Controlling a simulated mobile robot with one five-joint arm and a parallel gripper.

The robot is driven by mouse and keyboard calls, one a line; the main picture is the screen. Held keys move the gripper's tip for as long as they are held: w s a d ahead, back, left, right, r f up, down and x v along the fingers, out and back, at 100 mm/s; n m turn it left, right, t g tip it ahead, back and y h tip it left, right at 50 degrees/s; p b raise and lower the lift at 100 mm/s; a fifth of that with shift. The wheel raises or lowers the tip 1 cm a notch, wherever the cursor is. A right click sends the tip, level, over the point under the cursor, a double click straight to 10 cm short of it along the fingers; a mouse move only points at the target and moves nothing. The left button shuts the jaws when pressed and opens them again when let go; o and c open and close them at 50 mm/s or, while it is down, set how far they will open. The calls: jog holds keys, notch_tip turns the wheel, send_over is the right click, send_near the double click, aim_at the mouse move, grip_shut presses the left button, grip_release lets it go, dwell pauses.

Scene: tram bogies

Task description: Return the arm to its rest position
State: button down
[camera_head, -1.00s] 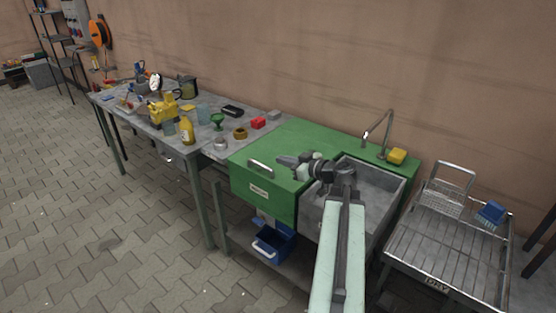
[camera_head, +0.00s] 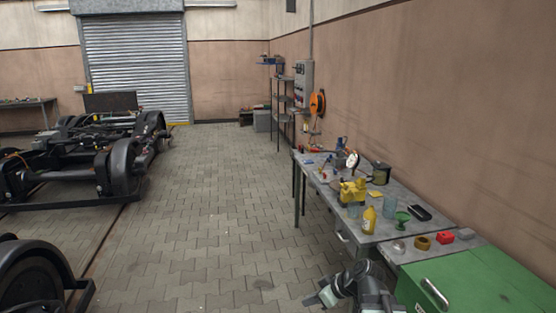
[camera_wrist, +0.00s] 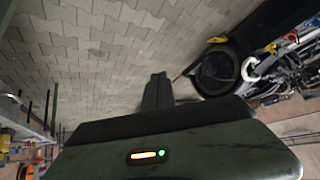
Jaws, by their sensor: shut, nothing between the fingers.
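My gripper (camera_head: 323,294) is at the bottom of the head view, left of the green cabinet (camera_head: 470,283) and over the paved floor. It points left and holds nothing. In the wrist view my gripper (camera_wrist: 158,82) shows as a dark shape with its fingers together, against the floor. Most of my arm is below the head view's lower edge.
The workbench (camera_head: 384,226) on the right bears a yellow bottle (camera_head: 369,220), a green cup (camera_head: 402,219), a red block (camera_head: 445,236) and other items. Dark bogies (camera_head: 110,160) stand on the left. The paved floor (camera_head: 215,215) between is clear.

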jog(key=s+d+f+m+g+h, duration=0.4)
jog(key=s+d+m+h, duration=0.2)
jog(key=s+m, duration=0.3)
jog(key=shift+d+f+m+h+p, duration=0.15)
jog(key=shift+d+m+h+p, duration=0.15)
jog(key=shift+m+h, duration=0.2)
